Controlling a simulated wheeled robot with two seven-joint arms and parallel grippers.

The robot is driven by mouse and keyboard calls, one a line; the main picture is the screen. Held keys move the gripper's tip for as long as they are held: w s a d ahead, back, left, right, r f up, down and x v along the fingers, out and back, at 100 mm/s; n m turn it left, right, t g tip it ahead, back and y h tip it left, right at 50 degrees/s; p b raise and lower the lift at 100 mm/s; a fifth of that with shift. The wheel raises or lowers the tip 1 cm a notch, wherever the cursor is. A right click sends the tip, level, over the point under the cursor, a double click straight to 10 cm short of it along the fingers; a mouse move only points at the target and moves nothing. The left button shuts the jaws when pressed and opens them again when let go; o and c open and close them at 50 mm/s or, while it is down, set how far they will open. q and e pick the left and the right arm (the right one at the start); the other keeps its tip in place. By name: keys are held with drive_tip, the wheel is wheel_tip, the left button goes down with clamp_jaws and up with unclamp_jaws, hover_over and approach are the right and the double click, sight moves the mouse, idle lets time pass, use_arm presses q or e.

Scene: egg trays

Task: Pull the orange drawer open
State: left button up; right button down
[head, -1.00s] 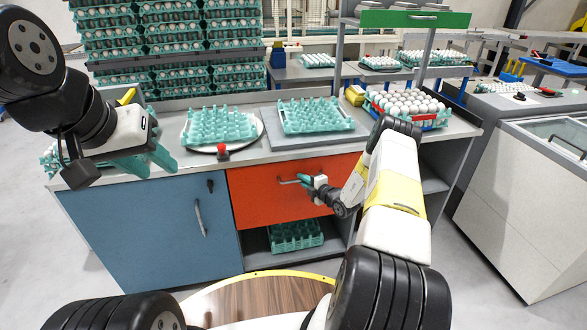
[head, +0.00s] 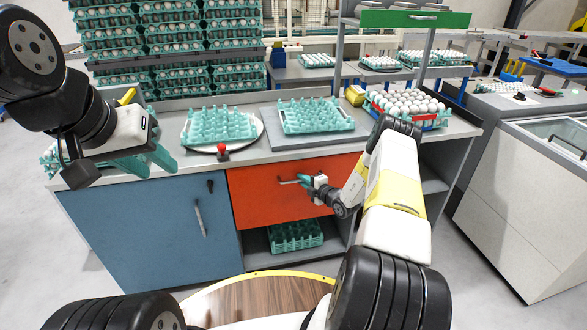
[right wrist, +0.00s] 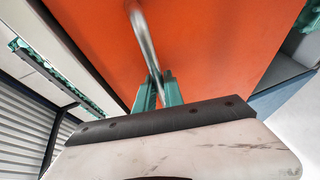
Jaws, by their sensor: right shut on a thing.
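The orange drawer (head: 262,200) is in the front of the counter, right of the blue door, and looks shut. Its metal bar handle (head: 288,182) runs across its upper part. My right gripper (head: 304,181) is at the right part of the handle. In the right wrist view the handle (right wrist: 146,42) runs down between the two teal fingers of my right gripper (right wrist: 157,84), which are shut on it, in front of the orange drawer front (right wrist: 215,45). My left gripper (head: 155,155) is above the counter's left end; its finger gap is not clear.
Two empty teal egg trays (head: 220,126) (head: 316,115) and a red button (head: 222,150) are on the counter. A full egg tray (head: 406,104) is at its right. Another teal tray (head: 296,235) is on the shelf below the drawer. A blue door (head: 150,230) is left.

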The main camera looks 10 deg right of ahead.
idle(0.5)
drive_tip(key=s+d, duration=0.1)
drive_tip(key=s, duration=4)
drive_tip(key=shift+s+d, duration=0.2)
drive_tip(key=shift+s, duration=0.1)
drive_tip(key=c, duration=1.5)
unclamp_jaws()
drive_tip(key=shift+o, duration=0.2)
drive_tip(key=v, duration=0.7)
drive_tip(key=shift+s+d, duration=0.2)
drive_tip(key=shift+s, duration=0.1)
drive_tip(key=shift+r, duration=0.1)
